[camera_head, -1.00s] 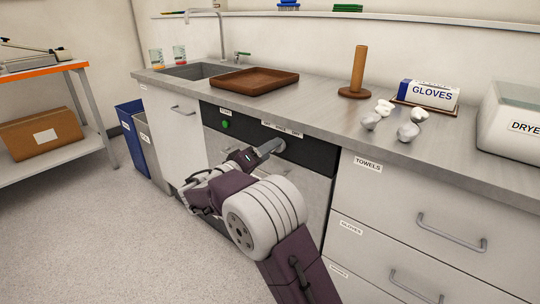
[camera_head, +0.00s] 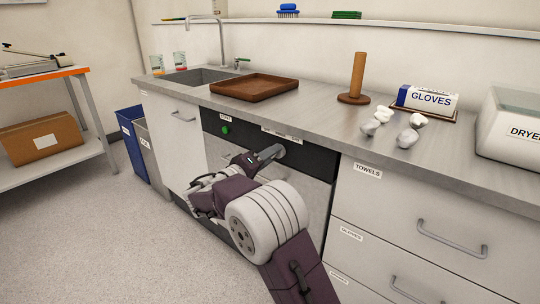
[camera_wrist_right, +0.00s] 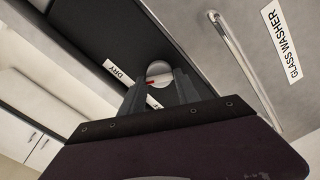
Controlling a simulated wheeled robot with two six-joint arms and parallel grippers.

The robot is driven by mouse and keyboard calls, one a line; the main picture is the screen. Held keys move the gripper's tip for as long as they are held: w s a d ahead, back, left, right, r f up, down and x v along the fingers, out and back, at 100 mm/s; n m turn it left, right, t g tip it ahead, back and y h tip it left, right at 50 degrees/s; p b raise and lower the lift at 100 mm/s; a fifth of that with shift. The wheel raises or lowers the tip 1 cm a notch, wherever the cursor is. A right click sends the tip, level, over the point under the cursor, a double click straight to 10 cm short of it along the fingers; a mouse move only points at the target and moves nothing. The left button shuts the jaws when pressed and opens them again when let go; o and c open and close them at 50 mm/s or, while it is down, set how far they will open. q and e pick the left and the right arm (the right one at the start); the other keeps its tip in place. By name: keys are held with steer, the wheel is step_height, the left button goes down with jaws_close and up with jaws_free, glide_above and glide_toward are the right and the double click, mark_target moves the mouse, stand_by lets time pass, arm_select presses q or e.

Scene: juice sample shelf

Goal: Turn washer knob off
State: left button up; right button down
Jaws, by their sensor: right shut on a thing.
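The glass washer's dark control panel (camera_head: 316,160) is under the counter, with a green start light (camera_head: 225,130) at its left. Its round light knob (camera_wrist_right: 159,70) with a red mark shows between the fingers in the right wrist view. My right gripper (camera_head: 272,153) reaches the panel and is shut on the knob, whose lower part the fingers hide. A DRY label (camera_wrist_right: 118,73) is beside the knob in the wrist view. The labels above the knob are too small to read surely in the head view. My left gripper is not in view.
A bar handle (camera_wrist_right: 245,70) runs on the washer door close to the gripper. The counter (camera_head: 320,115) overhangs the panel and bears a brown tray (camera_head: 255,86), a wooden post (camera_head: 357,75) and a dryer (camera_head: 515,120). Drawers (camera_head: 420,215) stand to the right.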

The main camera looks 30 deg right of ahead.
steer(key=shift+f+n+p, duration=0.15)
steer(key=shift+n+p, duration=5.05)
steer(key=shift+n, duration=1.3)
steer(key=c, duration=0.9)
jaws_free()
